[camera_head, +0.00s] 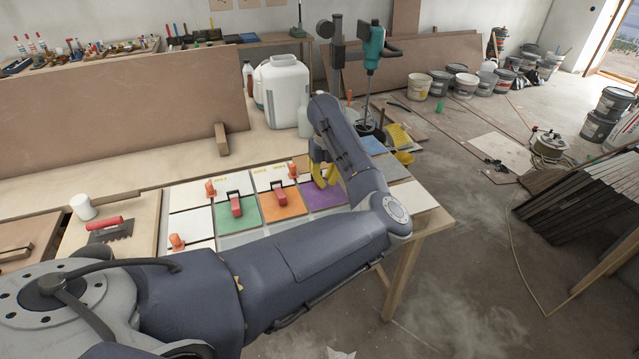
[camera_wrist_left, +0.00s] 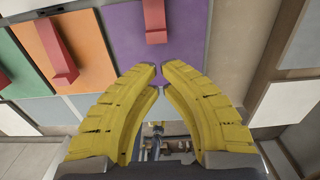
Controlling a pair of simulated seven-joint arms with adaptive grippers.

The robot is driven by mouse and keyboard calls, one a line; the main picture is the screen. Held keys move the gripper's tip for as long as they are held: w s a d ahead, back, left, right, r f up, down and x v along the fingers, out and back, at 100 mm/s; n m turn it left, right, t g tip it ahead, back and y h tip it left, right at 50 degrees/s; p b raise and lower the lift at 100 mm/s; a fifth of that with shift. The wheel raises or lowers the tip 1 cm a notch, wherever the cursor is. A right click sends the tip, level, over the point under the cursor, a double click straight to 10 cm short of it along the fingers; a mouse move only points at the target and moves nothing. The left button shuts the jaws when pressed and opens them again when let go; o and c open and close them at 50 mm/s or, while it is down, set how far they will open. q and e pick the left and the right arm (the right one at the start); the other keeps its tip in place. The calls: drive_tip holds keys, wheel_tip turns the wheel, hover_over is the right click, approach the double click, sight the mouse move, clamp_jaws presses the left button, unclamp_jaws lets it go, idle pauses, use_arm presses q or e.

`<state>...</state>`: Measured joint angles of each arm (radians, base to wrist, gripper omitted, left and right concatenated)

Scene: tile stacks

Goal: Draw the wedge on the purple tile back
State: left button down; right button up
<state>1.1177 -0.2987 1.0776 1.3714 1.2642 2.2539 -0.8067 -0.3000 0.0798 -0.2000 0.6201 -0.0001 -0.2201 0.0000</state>
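The purple tile (camera_head: 322,198) lies in the tile row, right of the orange tile; my left gripper partly covers it in the head view. The wrist view shows the purple tile (camera_wrist_left: 122,38) with a red wedge (camera_wrist_left: 154,22) on it. My left gripper (camera_head: 320,174) has yellow fingers and is over the purple tile. In the wrist view, the fingertips (camera_wrist_left: 160,76) nearly meet, with nothing between them, and the wedge stands beyond them, apart. The head view hides this wedge behind the gripper. My right gripper is in neither view.
Red wedges stand on the green tile (camera_head: 247,212) and orange tile (camera_head: 287,206). Orange clips (camera_head: 210,189) sit among the white tiles. A white jug (camera_head: 283,90), mixer (camera_head: 372,60) and yellow items (camera_head: 400,137) stand behind. A red-handled trowel (camera_head: 106,229) lies left.

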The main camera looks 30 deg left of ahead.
use_arm(q)
drive_tip(key=shift+w+a+r, duration=0.1)
drive_tip(key=shift+w+r, duration=0.05)
drive_tip(key=shift+r, duration=2.65)
drive_tip(key=shift+r, duration=0.1)
